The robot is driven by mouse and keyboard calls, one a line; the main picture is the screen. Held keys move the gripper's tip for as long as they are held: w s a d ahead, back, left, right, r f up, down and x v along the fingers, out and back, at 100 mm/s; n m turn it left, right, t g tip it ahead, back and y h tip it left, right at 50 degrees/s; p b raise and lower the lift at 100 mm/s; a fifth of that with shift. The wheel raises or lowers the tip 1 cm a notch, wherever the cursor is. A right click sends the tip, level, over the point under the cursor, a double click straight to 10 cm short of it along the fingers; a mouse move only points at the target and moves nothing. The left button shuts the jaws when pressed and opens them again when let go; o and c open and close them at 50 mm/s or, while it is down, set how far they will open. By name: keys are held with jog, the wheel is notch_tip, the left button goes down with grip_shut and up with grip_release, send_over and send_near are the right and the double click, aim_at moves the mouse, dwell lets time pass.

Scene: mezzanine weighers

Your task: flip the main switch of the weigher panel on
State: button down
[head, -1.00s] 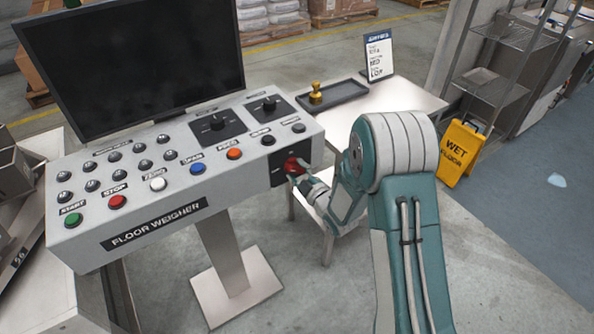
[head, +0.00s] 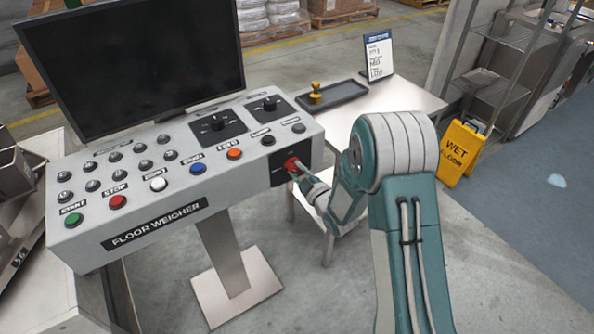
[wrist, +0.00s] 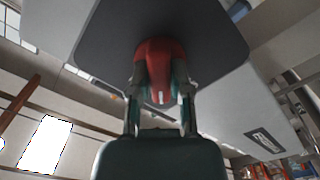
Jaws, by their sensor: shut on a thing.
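The weigher panel (head: 100,228) is a light grey console marked FLOOR WEIGHER, with a dark screen above it. Its main switch (head: 291,163) is a red handle on a black plate (head: 277,172) at the right end of the front face. In the wrist view the red switch (wrist: 160,72) stands out from its dark plate (wrist: 105,40). My gripper (wrist: 161,88) is shut on the red switch, with a finger on each side of it. In the head view my gripper (head: 298,170) is small and partly covers the switch. The markings on the plate are too small to read.
Buttons and knobs, including a green start button (head: 73,220), line the panel top. A steel table (head: 405,97) with a black tray (head: 333,96) and a sign (head: 379,56) stands behind my arm. A yellow wet floor sign (head: 459,150) stands at the right.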

jog(key=m, duration=0.4)
jog(key=shift+s+f, duration=0.1)
jog(key=shift+f, duration=0.1)
jog(key=m, duration=0.4)
jog(key=shift+m, duration=0.4)
jog(key=c, duration=0.6)
grip_release()
jog(key=shift+o, duration=0.2)
jog(key=shift+r, duration=0.1)
jog(key=v, duration=1.1)
jog(key=shift+s+d, duration=0.25)
jog(key=shift+s, duration=0.05)
